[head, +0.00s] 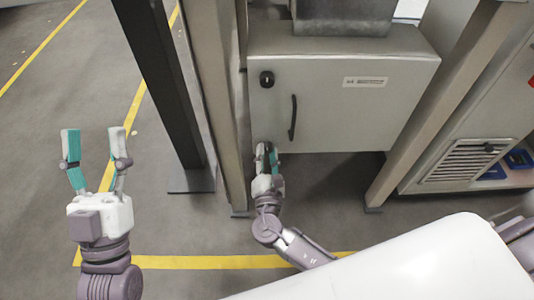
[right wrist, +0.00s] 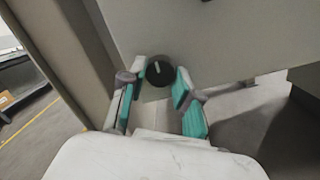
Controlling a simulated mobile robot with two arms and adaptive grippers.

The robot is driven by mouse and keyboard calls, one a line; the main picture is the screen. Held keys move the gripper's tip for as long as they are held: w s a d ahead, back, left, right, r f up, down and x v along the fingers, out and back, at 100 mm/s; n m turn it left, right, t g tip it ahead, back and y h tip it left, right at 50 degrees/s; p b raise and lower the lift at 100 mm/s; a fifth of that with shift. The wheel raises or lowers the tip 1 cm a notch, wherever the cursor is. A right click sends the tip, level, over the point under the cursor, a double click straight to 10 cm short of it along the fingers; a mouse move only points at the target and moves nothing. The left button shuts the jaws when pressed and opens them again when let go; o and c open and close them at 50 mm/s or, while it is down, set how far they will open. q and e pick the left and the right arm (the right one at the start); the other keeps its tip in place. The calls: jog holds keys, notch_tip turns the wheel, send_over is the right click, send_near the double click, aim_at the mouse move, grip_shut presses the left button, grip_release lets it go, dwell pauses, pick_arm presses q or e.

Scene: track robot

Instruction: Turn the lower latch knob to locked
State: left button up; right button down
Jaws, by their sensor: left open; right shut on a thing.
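The grey cabinet door (head: 335,110) fills the upper middle of the head view. The lower latch knob (right wrist: 159,73), round and black with a pale line across its face, shows in the right wrist view near the door's lower corner. My right gripper (head: 265,150) is shut on this knob, with its teal-padded fingers on either side; they mostly hide it in the head view. The upper latch knob (head: 267,79), black, sits higher on the same door edge. My left gripper (head: 96,135) is open and empty, away from the cabinet at the left.
A black curved handle (head: 293,118) stands out from the door, right of the knobs. A frame post (head: 208,90) runs close along the door's left edge, with a dark post (head: 160,80) beyond it. Another post (head: 435,105) stands at right. Open floor surrounds my left gripper.

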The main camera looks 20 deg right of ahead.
jog(key=shift+f, duration=0.1)
jog(key=c, duration=0.8)
grip_release()
jog(key=v, duration=1.2)
